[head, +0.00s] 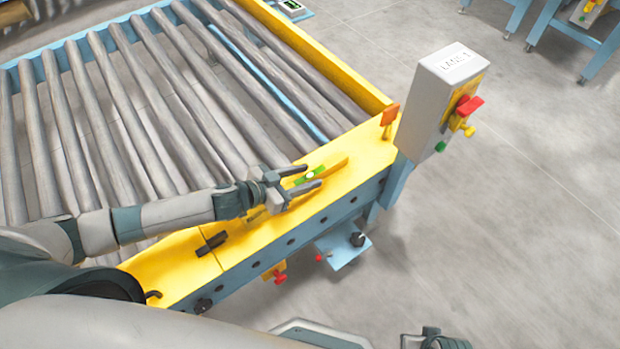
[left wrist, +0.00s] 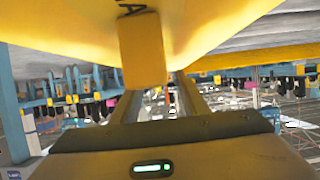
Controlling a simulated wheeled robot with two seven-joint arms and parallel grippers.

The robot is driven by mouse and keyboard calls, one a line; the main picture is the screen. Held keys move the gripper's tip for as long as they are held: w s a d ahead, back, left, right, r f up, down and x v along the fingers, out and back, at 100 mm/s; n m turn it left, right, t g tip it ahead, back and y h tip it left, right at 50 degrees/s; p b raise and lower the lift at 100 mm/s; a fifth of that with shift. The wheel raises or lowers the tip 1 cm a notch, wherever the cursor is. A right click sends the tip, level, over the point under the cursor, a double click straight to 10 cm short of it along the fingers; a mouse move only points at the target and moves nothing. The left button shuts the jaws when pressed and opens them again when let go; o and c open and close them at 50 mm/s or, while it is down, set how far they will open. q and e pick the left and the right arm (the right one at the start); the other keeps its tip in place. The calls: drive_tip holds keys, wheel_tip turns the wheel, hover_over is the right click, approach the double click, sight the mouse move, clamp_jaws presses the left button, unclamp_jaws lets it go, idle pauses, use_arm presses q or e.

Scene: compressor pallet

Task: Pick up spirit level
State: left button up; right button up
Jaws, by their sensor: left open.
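The spirit level (head: 333,167) is a slim yellow bar with a green and white vial section. It lies along the yellow side rail (head: 235,238) of the roller conveyor. My left gripper (head: 312,176) is open at the level, its two dark fingers on either side of the green section. In the left wrist view a yellow block (left wrist: 143,48), apparently the end of the level, shows in line with the gap between the fingers (left wrist: 160,92). I cannot tell whether the fingers touch it. Part of my right gripper (head: 435,340) shows at the bottom edge; its fingers are not clear.
A grey control box (head: 440,95) with red, yellow and green controls stands at the rail's right end, beside an orange-red tab (head: 389,115). A dark handle-like item (head: 211,243) lies on the rail. Metal rollers (head: 120,110) fill the left.

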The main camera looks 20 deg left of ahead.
use_arm(q)
drive_tip(key=shift+x, duration=1)
clamp_jaws()
